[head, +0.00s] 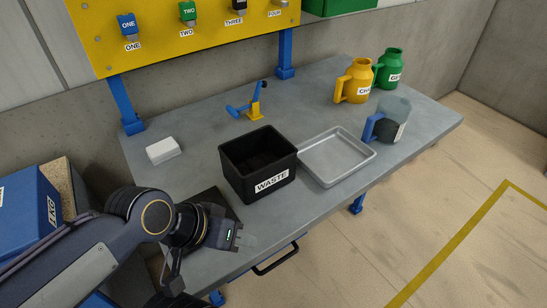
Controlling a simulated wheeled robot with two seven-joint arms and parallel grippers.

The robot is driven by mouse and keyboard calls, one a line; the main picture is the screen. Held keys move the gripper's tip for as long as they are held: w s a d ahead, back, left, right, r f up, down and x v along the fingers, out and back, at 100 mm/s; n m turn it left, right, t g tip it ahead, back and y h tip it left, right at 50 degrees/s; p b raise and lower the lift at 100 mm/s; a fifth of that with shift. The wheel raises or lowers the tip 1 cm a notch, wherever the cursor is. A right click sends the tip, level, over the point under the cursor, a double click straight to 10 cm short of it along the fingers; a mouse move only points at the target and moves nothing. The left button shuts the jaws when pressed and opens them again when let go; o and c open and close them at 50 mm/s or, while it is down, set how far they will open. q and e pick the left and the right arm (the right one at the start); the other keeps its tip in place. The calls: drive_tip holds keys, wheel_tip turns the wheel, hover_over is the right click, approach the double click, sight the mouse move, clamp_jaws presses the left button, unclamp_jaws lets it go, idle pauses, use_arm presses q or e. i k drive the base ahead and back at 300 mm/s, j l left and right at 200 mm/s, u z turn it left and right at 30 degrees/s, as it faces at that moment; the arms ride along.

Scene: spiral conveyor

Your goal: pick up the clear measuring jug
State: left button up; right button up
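The clear measuring jug (396,108) stands upright on the grey workbench (325,100), near its right end. It has a see-through grey body, a blue handle on its left side and a darker patch low on its body. My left gripper (248,240) is at the bench's front left, well to the left of the jug and nearer to me, with nothing visible in it. Its fingertips are small and seen at an angle, so its opening is unclear. My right gripper is out of view.
A black WASTE bin (230,158) and a shallow metal tray (368,153) stand between my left gripper and the jug. A yellow jug (358,74) and a green jug (391,60) stand behind it. A blue-and-yellow clamp (254,108) and a white block (163,150) are farther left.

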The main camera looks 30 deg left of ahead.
sight(385, 128)
drive_tip(key=l+u, duration=0.1)
drive_tip(key=u, duration=0.95)
drive_tip(key=l+u, duration=0.9)
drive_tip(key=l, duration=0.15)
drive_tip(key=l+u, duration=0.45)
drive_tip(key=l, duration=0.8)
drive_tip(key=k+l+u, duration=0.15)
drive_tip(key=l, duration=0.65)
